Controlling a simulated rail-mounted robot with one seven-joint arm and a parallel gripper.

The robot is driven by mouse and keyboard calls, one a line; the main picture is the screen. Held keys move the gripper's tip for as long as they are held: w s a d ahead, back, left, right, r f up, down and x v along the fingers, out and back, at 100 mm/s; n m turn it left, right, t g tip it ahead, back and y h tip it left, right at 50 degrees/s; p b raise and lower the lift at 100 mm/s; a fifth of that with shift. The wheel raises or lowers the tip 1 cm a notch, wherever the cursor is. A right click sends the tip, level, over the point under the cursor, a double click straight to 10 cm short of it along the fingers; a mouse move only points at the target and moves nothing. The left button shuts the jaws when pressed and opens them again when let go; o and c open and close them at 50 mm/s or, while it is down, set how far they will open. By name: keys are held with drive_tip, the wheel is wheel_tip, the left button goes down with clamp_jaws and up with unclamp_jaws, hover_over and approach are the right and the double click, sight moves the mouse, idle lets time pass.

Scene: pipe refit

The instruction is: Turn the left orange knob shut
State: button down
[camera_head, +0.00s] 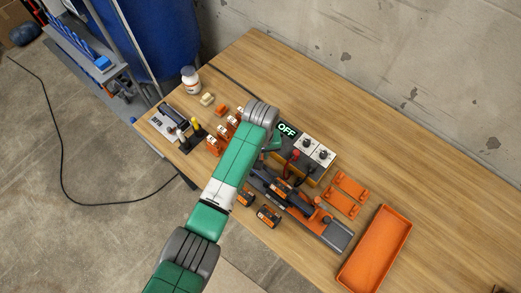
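A dark pipe assembly on a grey base (336,236) lies across the front of the table. An orange knob (327,219) shows small near its right end. I cannot make out the left orange knob; my arm covers part of the assembly's left end. My arm reaches over the table, and its green wrist part (273,143) points down by the assembly's upper left side. My gripper's fingers are hidden below the arm, so I cannot see their opening or whether they touch anything.
A panel with a green OFF display (287,130) and white blocks with black knobs (323,154) stands behind the assembly. Orange brackets (347,194) and an empty orange tray (376,250) lie right. Orange-black blocks (268,216) sit in front. The back right table (420,150) is clear.

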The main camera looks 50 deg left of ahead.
drive_tip(key=n+p, duration=0.3)
drive_tip(key=shift+d+r+n, duration=0.1)
drive_tip(key=shift+r+n, duration=0.1)
drive_tip(key=shift+n, duration=0.1)
drive_tip(key=n+p, duration=0.2)
drive_tip(key=n, duration=0.2)
drive_tip(key=shift+f+n, duration=0.1)
drive_tip(key=shift+n, duration=0.2)
drive_tip(key=n+p, duration=0.1)
drive_tip(key=n, duration=0.3)
drive_tip(key=shift+n, duration=2)
drive_tip(key=c, duration=1.3)
unclamp_jaws()
